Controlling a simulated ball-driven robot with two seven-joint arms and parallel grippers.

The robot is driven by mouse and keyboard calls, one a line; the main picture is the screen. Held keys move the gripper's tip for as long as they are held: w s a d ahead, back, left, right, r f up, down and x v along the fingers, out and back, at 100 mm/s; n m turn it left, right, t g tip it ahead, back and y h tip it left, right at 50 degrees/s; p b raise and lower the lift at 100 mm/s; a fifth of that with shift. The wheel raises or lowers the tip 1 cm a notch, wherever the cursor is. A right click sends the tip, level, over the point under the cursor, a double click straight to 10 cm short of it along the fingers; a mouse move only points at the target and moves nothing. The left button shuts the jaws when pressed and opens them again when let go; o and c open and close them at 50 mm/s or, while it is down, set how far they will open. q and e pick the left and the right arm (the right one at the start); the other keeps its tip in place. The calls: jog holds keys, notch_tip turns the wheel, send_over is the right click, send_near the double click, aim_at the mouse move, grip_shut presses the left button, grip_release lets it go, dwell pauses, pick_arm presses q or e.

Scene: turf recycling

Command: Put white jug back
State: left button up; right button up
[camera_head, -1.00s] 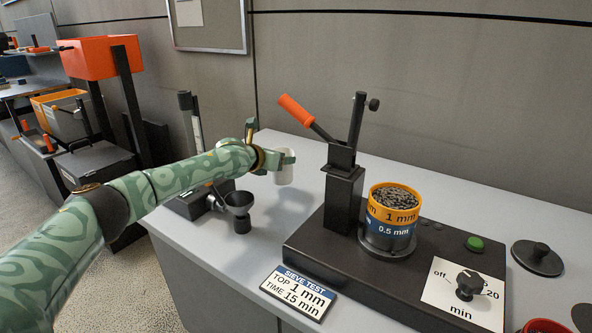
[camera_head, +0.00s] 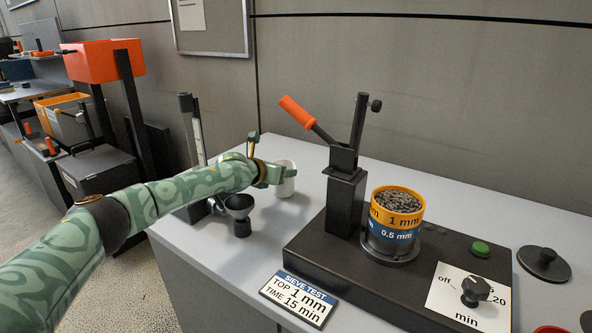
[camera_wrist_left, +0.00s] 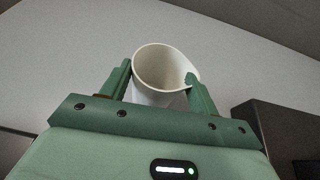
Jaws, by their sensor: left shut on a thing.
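The white jug (camera_head: 287,182) is upright at the back of the grey bench, left of the sieve machine. My left gripper (camera_head: 272,172) is shut on it from the left side. The left wrist view shows the white jug (camera_wrist_left: 160,75) between the two green fingers of my left gripper (camera_wrist_left: 160,88), with its round mouth open towards the camera. The jug looks empty inside. Its base seems at or very near the bench top; I cannot tell for sure whether it touches. My right gripper is not in view.
The sieve machine (camera_head: 315,247) holds a stack of sieves (camera_head: 393,222) filled with dark grains. A sign (camera_head: 298,298) lies at the front edge. The bench (camera_head: 268,240) is clear between funnel and machine.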

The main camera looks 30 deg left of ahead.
pick_arm(q)
jog(key=shift+f, duration=0.3)
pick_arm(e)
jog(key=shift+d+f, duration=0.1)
pick_arm(q)
jog(key=o, duration=1.2)
jog(key=shift+c, duration=0.2)
jog(key=o, duration=0.3)
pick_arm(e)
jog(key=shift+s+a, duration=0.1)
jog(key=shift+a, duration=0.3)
pick_arm(q)
jog(key=p+v, duration=0.5)
jog(key=v, duration=0.2)
jog(key=shift+s, duration=0.25)
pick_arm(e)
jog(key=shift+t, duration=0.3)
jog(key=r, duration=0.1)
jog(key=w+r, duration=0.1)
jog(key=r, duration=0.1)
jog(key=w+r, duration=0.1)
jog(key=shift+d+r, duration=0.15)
pick_arm(q)
jog(key=shift+r, duration=0.1)
